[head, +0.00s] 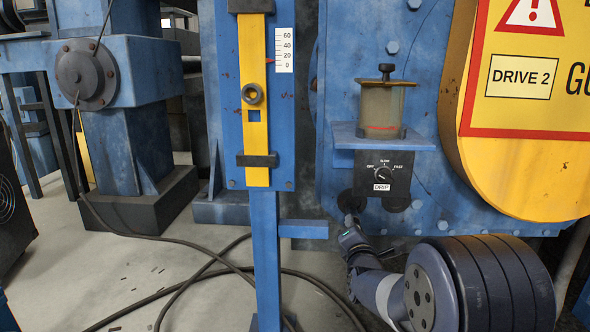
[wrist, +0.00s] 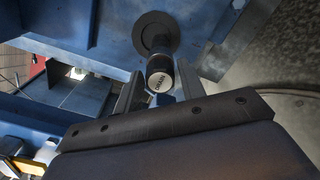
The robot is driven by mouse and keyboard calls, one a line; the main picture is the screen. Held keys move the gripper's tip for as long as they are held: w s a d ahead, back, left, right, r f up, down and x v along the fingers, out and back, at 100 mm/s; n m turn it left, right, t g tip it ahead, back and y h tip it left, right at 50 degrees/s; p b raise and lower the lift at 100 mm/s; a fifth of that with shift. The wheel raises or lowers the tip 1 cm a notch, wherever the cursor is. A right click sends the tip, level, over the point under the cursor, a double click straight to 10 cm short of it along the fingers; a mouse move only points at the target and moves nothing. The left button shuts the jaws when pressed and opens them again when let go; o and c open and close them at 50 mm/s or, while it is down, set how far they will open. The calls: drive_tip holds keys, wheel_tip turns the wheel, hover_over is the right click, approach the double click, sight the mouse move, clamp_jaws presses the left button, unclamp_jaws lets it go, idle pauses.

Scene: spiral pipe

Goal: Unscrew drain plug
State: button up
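The drain plug (wrist: 160,76) is a short dark cylinder with a pale, lettered end face in the wrist view. It sticks out from a round dark flange (wrist: 156,36) on the blue machine. My gripper (wrist: 160,90) is open, with one finger on each side of the plug's outer end. A gap shows at the left finger; the right finger is close to the plug, and I cannot tell whether it touches. In the head view my gripper (head: 350,234) is below a dark round flange (head: 352,201), under the drip box; the plug is small and hard to make out there.
The drip box (head: 382,175) with its oiler cup (head: 382,108) sits above my gripper. A blue post with a yellow slide gauge (head: 254,100) and a short side bracket (head: 303,229) stands left of it. Cables (head: 190,262) lie on the floor. A yellow guard (head: 530,150) is at right.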

drive_tip(key=m, duration=1.6)
drive_tip(key=shift+m+b, duration=0.3)
drive_tip(key=shift+b, duration=0.05)
clamp_jaws()
drive_tip(key=n+p, duration=0.4)
drive_tip(key=n, duration=2)
